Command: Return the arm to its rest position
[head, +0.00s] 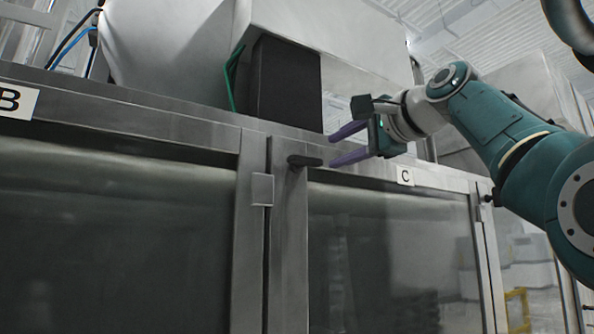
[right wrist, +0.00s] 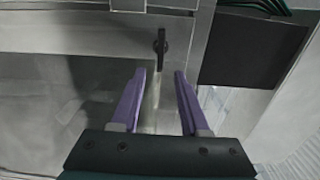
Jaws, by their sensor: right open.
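My right gripper (head: 335,149) is open and empty, with two purple fingers spread apart. In the head view it is just right of a black door handle (head: 304,162) on the washer frame, with the fingers pointing left. In the right wrist view the gripper (right wrist: 158,82) shows its spread fingers, and the handle (right wrist: 161,45) lies beyond the tips, apart from them. The teal right arm comes in from the right and is raised in front of door C (head: 390,250). My left gripper is not in view.
Door C carries a label (head: 405,176). Another glazed panel with label B (head: 14,100) stands at left. A dark box (head: 285,85) and a large white housing (head: 170,55) are above the frame. A yellow rail (head: 517,308) is at lower right.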

